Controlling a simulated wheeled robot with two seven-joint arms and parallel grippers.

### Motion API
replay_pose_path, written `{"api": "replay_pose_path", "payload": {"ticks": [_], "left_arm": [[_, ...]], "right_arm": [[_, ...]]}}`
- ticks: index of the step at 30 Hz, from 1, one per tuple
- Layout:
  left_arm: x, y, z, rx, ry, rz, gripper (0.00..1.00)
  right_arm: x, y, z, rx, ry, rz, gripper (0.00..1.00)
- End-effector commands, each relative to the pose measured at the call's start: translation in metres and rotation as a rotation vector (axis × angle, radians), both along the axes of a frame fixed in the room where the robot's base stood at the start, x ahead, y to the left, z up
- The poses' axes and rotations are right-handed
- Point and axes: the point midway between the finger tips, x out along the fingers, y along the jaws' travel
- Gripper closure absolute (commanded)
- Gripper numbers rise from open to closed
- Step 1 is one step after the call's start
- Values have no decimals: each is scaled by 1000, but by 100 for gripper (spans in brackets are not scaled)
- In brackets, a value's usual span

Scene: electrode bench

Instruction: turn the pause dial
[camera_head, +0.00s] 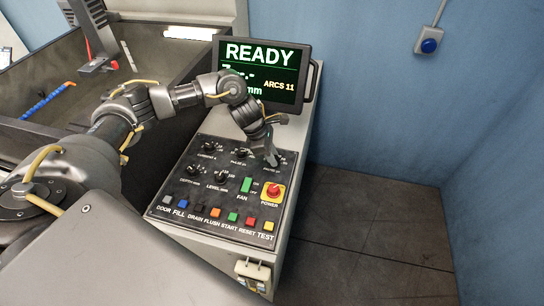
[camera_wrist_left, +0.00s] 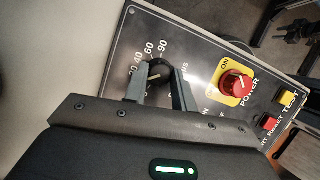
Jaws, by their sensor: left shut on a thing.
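The control panel (camera_head: 205,222) is a dark slanted plate with black dials and coloured buttons. My left gripper (camera_head: 271,159) reaches down to the dial at the panel's upper right and hides most of it in the head view. In the left wrist view, the black pause dial (camera_wrist_left: 158,71) has a light pointer line and a scale with 20, 40, 60 and 90 around it. The two fingers of my left gripper (camera_wrist_left: 160,84) stand on either side of this dial, shut on it. Its name label is partly covered; "US" shows. My right gripper is not in view.
The red power knob (camera_head: 269,193) on its yellow plate sits close below the gripper, also in the left wrist view (camera_wrist_left: 236,82). A green fan switch (camera_head: 246,185) is beside it. The screen (camera_head: 262,72) reading READY stands behind my arm. Open floor lies at right.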

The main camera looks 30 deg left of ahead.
Motion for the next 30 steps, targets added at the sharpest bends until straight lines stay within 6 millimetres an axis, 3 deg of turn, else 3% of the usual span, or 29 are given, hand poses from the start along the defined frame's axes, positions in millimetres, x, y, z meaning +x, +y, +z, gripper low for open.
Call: {"api": "replay_pose_path", "payload": {"ticks": [21,22,27,30], "left_arm": [[1,-1,1,-2,-3,97,97],[1,-1,1,-2,-3,97,73],[0,-1,1,-1,-2,97,52],[0,0,1,0,-1,97,52]], "right_arm": [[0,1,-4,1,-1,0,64],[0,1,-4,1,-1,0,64],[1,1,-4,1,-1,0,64],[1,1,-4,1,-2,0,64]]}}
